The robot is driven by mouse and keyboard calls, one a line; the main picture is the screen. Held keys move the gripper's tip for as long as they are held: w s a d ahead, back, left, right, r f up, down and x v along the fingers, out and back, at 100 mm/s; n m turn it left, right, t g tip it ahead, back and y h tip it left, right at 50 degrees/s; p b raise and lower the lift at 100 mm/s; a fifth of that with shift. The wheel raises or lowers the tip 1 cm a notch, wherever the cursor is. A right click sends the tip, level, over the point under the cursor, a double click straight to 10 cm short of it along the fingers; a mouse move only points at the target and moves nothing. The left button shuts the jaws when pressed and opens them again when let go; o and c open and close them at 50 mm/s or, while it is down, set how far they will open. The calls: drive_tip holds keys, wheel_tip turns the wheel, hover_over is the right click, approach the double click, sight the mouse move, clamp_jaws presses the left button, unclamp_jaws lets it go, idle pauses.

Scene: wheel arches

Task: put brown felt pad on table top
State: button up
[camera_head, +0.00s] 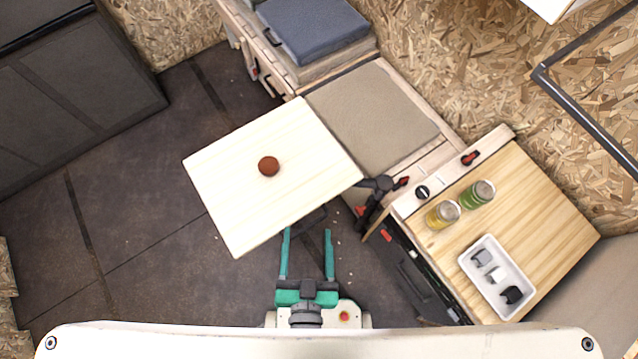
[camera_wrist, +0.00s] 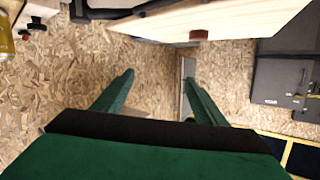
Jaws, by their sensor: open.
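In the wrist view the brown pad (camera_wrist: 199,35) shows near the edge of the table top (camera_wrist: 150,27). My gripper (camera_head: 308,236) is open and empty, its two green fingers apart, in front of the table's near edge and away from the pad. In the wrist view the fingers (camera_wrist: 157,82) are spread with nothing between them.
To the right a wooden counter (camera_head: 560,225) holds two jars (camera_head: 443,214) (camera_head: 478,194) and a white tray (camera_head: 472,267) with several small blocks. A black table bracket (camera_head: 376,190) stands at the table's right corner. A bench with a blue-grey cushion (camera_head: 312,28) is behind. Dark floor is free at left.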

drive_tip(key=shift+n, duration=0.8)
drive_tip(key=s+d, duration=0.1)
drive_tip(key=s+d+r, duration=0.1)
drive_tip(key=s+r, duration=0.1)
drive_tip(key=s, duration=0.1)
drive_tip(key=shift+d, duration=0.4)
